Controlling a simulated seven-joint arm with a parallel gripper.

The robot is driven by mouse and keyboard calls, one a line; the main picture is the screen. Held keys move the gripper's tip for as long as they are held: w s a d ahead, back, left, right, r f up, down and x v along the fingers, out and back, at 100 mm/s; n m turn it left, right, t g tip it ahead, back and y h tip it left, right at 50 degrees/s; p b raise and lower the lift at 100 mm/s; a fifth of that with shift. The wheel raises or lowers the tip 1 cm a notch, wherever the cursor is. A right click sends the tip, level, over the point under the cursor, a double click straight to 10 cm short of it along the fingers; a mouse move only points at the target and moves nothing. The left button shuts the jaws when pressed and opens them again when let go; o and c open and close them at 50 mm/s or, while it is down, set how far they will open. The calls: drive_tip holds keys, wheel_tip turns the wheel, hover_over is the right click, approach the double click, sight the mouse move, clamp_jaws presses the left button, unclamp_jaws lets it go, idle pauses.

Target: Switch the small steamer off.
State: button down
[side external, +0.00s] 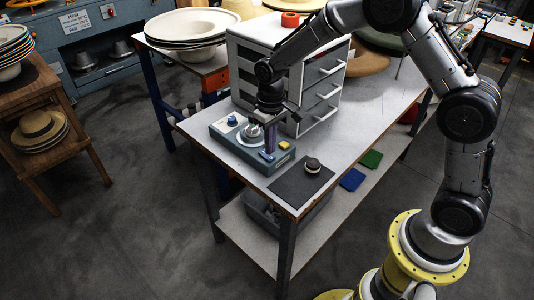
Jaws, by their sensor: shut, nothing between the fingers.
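The small steamer appears to be the low grey-blue box (222,137) at the left end of the worktable. On its top are a blue knob (232,120), a silver round fitting (252,133), a blue block-like control (266,156) and a yellow one (284,145). My gripper (270,150) points down over the steamer's right part, just right of the silver fitting and close to the blue control. It is shut and empty. I cannot tell whether the fingertips touch the steamer. My fingers hide part of its top.
A white drawer cabinet (325,95) stands just behind the steamer, close to my arm. A dark mat (290,185) with a small round brush-like item (312,165) lies to the right.

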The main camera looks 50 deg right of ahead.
drive_tip(key=shift+r, duration=2.7)
wheel_tip(320, 180, up, 11)
drive_tip(key=t, duration=0.2)
hover_over(271, 157)
drive_tip(key=s, duration=0.2)
drive_tip(key=s+d+r+t, duration=0.2)
drive_tip(key=s+r, duration=0.5)
drive_tip(key=s, duration=0.2)
drive_tip(key=s+f, duration=0.2)
drive_tip(key=s, duration=0.6)
drive_tip(key=s+f+t, duration=0.1)
drive_tip(key=s+f, duration=0.1)
drive_tip(key=s, duration=0.6)
drive_tip(key=shift+s+d+f+t, duration=0.25)
drive_tip(key=shift+s+d+t, duration=0.05)
drive_tip(key=shift+d, duration=0.05)
